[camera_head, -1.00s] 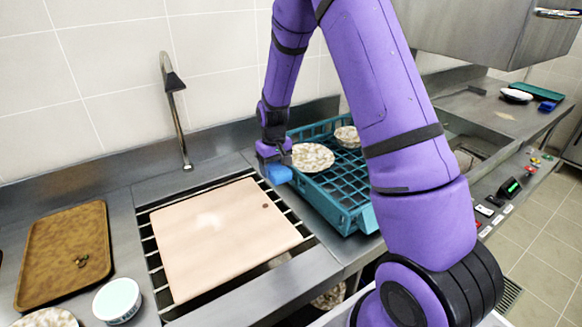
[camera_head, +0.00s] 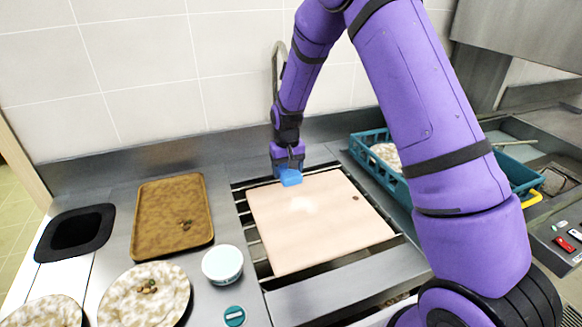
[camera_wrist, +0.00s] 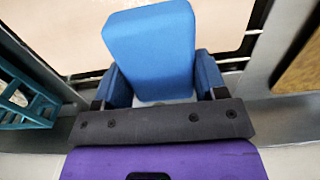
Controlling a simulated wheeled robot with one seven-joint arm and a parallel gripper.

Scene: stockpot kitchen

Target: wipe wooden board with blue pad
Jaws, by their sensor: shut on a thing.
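The wooden board (camera_head: 325,232) is a pale pinkish slab with a hole near its right corner. It lies on the dark slatted rack over the sink, with a whitish patch (camera_head: 303,204) on its upper middle. My gripper (camera_head: 289,168) is shut on the blue pad (camera_head: 291,178) at the board's back left edge. In the wrist view the blue pad (camera_wrist: 150,50) sits between the two blue fingers, with the board (camera_wrist: 60,30) beyond it. I cannot tell whether the pad touches the board.
A brown tray (camera_head: 150,220) with small scraps, a white bowl (camera_head: 222,264) and a soiled plate (camera_head: 120,302) stand to the left. A teal dish rack (camera_head: 362,146) holding a plate is to the right. The faucet (camera_head: 277,62) rises behind my arm.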

